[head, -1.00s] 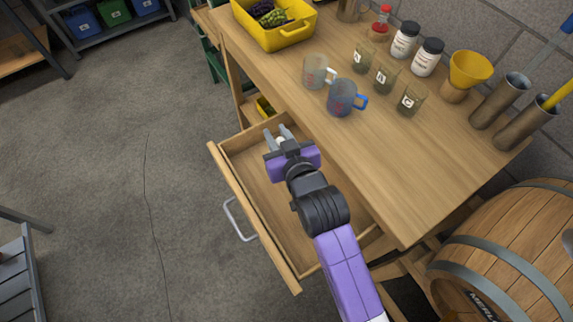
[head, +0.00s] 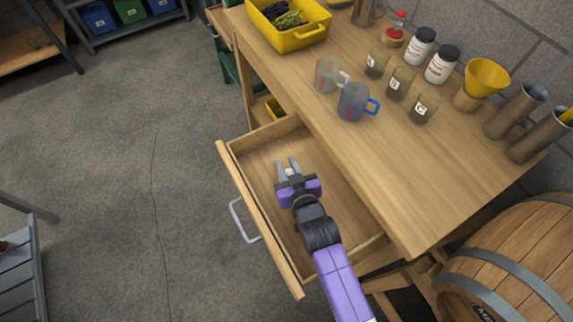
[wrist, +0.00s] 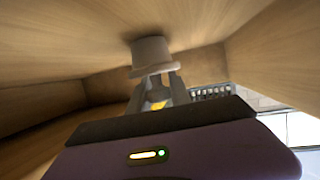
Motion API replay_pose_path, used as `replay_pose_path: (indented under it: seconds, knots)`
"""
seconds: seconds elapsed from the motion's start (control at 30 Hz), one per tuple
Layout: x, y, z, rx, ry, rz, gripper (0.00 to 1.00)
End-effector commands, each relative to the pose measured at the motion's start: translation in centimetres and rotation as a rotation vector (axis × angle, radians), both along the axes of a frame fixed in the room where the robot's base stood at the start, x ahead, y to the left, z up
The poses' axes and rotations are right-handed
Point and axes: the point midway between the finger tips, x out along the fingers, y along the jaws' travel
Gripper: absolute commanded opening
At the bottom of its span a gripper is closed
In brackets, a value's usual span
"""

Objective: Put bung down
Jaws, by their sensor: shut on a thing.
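The bung (wrist: 151,55) is a pale grey-white stopper, held between the fingertips of my gripper (wrist: 157,88) in the wrist view. Its far end is at or very close to the wooden drawer floor, with a shadow around it; I cannot tell if it touches. In the head view my gripper (head: 288,166) reaches down into the open drawer (head: 345,213), and the bung is not clearly visible between the fingers. The drawer shows no other contents.
The workbench (head: 385,160) stands over the drawer's right side. On it are a clear mug (head: 327,75), a blue-handled mug (head: 352,104), lettered glasses (head: 399,83), a yellow funnel (head: 487,77) and a yellow crate (head: 304,38). A barrel (head: 530,250) stands at lower right.

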Motion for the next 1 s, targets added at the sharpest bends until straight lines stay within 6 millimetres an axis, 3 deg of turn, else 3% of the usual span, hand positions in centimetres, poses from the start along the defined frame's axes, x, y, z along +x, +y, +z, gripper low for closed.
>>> replay_pose_path:
  seconds: [0.3, 0.33, 0.4, 0.43, 0.83, 1.0]
  knots:
    - [0.0, 0.0, -0.4, 0.000, 0.000, 0.000, 0.00]
    - [0.0, 0.0, -0.3, 0.000, 0.000, 0.000, 0.30]
    - [0.0, 0.0, -0.2, 0.000, 0.000, 0.000, 0.44]
    - [0.0, 0.0, -0.2, 0.000, 0.000, 0.000, 0.46]
    - [-0.1, 0.0, 0.3, 0.000, 0.001, 0.000, 0.46]
    - [-2.2, -0.9, 0.9, 0.003, 0.003, -0.001, 0.46]
